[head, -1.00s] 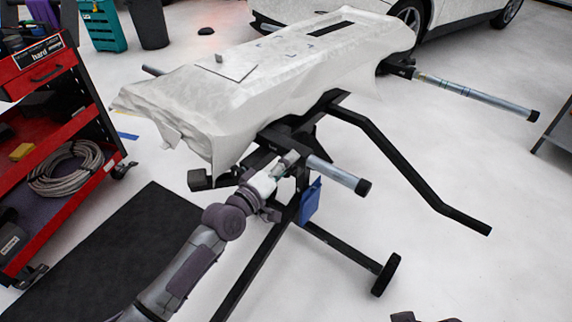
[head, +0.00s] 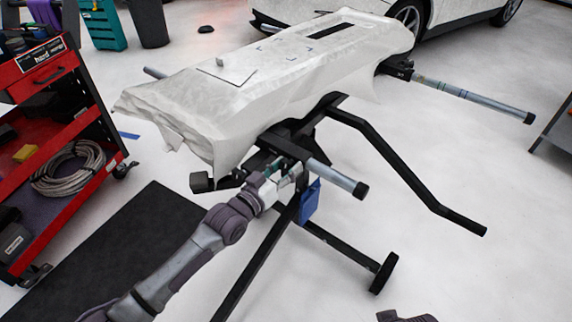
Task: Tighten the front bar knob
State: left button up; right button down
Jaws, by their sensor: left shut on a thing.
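The stand's front bar (head: 337,178) is a grey tube with a black end cap, sticking out to the right from under the covered panel. My left gripper (head: 286,172) is at the inner end of this bar, where the bar meets the black frame. It is shut on the front bar knob, which its fingers and the wrist mostly hide. I cannot make out the knob's shape or how far it is turned. My right gripper is not seen.
A white-wrapped panel (head: 270,75) lies on the black stand just above my left gripper. A blue item (head: 310,202) hangs beside it. The rear bar (head: 470,95) sticks out at the right. A red tool cart (head: 85,120) stands left.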

pick_arm(q)
jog(key=shift+s+f+m, duration=0.1)
jog(key=shift+f+m, duration=0.05)
jog(key=shift+m, duration=0.65)
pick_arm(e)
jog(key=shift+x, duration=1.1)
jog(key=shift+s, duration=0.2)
pick_arm(q)
jog(key=o, duration=1.2)
jog(key=v, duration=1.2)
